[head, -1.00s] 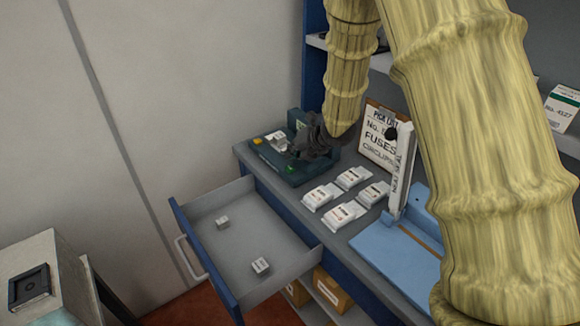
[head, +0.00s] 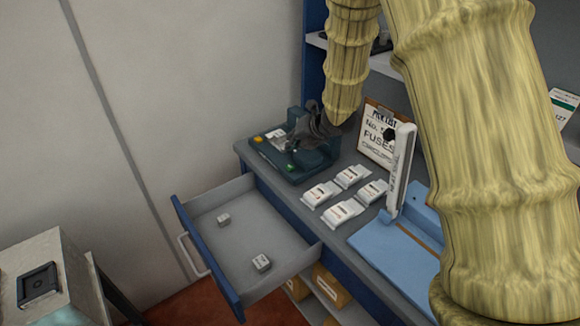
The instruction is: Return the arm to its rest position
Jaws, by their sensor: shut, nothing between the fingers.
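My arm (head: 466,150) shows as thick, yellowish, ribbed links across the right and top of the head view. My gripper (head: 304,138) is dark and sits at the end of the arm, over the right part of a dark green device (head: 268,168) on the bench. The gripper is shut with nothing in it. Its fingertips are small and dark against the device, and whether they touch it is unclear. A small pale block (head: 277,134) rests on the device, left of the gripper.
An open drawer (head: 185,221) juts out in front with two small pale blocks in it. Several white packets (head: 342,213), a pick-list board (head: 378,137) and a blue sealer (head: 385,258) with a raised white arm stand on the bench. A grey cabinet (head: 75,265) is lower left.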

